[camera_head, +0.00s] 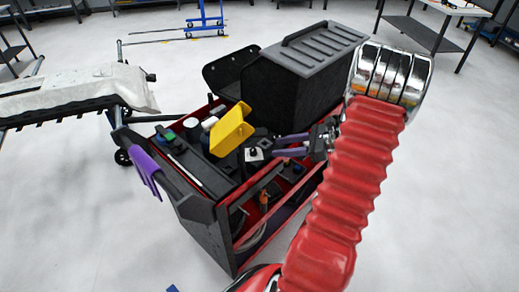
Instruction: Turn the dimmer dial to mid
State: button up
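A small pale box with a dark round knob, which looks like the dimmer dial (254,153), sits on the cart's top, just right of a yellow piece. Its pointer position is too small to read. My gripper (276,147) comes in from the right with two purple fingers. The fingers are apart with a gap between them, and nothing shows between them. The fingertips are close to the right side of the dial; I cannot tell whether they touch it.
The red and black cart (215,232) carries a large black case (300,75) behind the dial and a yellow angled piece (230,130) standing left of it. Small items, including a white cup (192,126), lie farther left. A covered car part (75,88) stands left.

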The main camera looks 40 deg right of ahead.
aim_at(255, 150)
jog(key=x, duration=0.9)
jog(key=shift+a, duration=0.1)
jog(key=shift+c, duration=0.3)
